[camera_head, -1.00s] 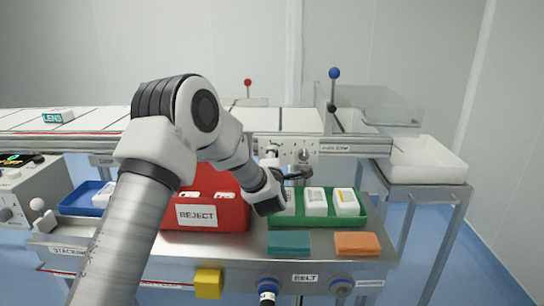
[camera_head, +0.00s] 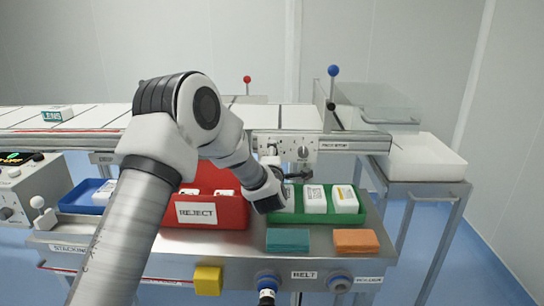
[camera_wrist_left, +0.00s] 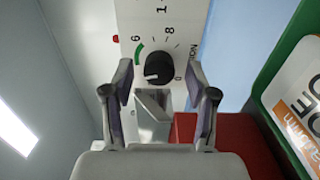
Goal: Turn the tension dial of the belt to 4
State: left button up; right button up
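The tension dial in front of my gripper is a black round knob (camera_wrist_left: 158,68) with a white pointer line, in the left wrist view. A printed scale with a green arc surrounds it; 6, 8 and 0 are legible, and I cannot read its exact setting. My left gripper (camera_wrist_left: 162,98) is open, with a finger on either side below the knob; I see no contact. My right gripper is not in view.
A red REJECT bin (camera_head: 238,213) and a green tray (camera_head: 286,216) with white boxes flank my left wrist below the panel. The belt (camera_head: 215,118) runs behind. Teal (camera_head: 288,240) and orange (camera_head: 356,240) blocks lie in front. A blue-knobbed lever (camera_head: 334,72) stands above the belt.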

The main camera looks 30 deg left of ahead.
pick_arm(q)
jog(key=v, duration=1.2)
